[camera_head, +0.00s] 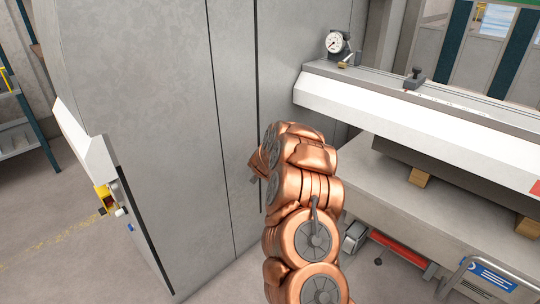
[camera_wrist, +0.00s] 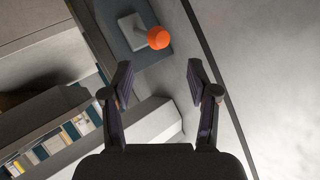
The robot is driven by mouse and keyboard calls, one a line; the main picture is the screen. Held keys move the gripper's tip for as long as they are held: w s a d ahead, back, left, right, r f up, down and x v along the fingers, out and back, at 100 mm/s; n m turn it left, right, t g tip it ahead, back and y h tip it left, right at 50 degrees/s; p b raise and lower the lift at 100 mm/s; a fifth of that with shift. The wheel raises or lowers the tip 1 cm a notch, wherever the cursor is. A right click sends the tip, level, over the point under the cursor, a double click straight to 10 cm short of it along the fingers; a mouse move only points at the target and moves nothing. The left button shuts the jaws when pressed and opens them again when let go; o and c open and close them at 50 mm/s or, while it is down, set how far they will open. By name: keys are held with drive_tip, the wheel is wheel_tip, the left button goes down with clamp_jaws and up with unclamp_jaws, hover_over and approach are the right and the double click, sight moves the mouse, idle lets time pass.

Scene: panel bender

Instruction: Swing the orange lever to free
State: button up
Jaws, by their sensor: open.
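The orange lever shows in the wrist view as a round orange knob (camera_wrist: 158,38) on a light grey arm or plate (camera_wrist: 131,32), set on a dark grey panel (camera_wrist: 148,62). My gripper (camera_wrist: 159,82) is open and empty, with its two fingers apart. The knob lies beyond the fingertips, near the middle of the gap in the picture, and is not between the fingers. In the head view my copper arm reaches toward the machine, and the lever is hidden there. My gripper is mostly hidden behind the arm in that view.
A large grey machine cabinet (camera_head: 150,120) stands left of my arm. A white beam (camera_head: 420,115) with a dial gauge (camera_head: 334,42) runs to the right. Wooden blocks (camera_head: 420,177) sit under it. A yellow switch (camera_head: 106,196) is on the cabinet's left side. Floor is open at far left.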

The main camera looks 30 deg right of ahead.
drive_tip(key=shift+v, duration=1.35)
drive_tip(key=s+a+r+n+y, duration=0.1)
drive_tip(key=a+r+n+y, duration=0.2)
drive_tip(key=a, duration=0.7)
drive_tip(key=a+r+n+y, duration=0.2)
drive_tip(key=a+r+y, duration=0.15)
drive_tip(key=a, duration=0.65)
drive_tip(key=s+a+r+n+g+y, duration=0.3)
drive_tip(key=s+a+n+y, duration=0.1)
drive_tip(key=s+a, duration=0.9)
drive_tip(key=s+a+n+g, duration=0.3)
drive_tip(key=s+a+g, duration=0.1)
drive_tip(key=s, duration=1.2)
drive_tip(key=s+d+r+n+g+h, duration=0.1)
drive_tip(key=s+d+g, duration=0.15)
drive_tip(key=s, duration=0.95)
drive_tip(key=s+d+g+h, duration=0.2)
drive_tip(key=s+g, duration=0.1)
drive_tip(key=s, duration=0.9)
drive_tip(key=s+p+v, duration=0.2)
drive_tip(key=p+v, duration=0.7)
drive_tip(key=v, duration=0.1)
drive_tip(key=s+r+p+v, duration=0.1)
drive_tip(key=s+p+v, duration=0.1)
drive_tip(key=p+v, duration=0.7)
drive_tip(key=shift+s+d+r+t+p, duration=0.25)
drive_tip(key=shift+s+r+t+p, duration=0.05)
drive_tip(key=shift+t+p, duration=0.05)
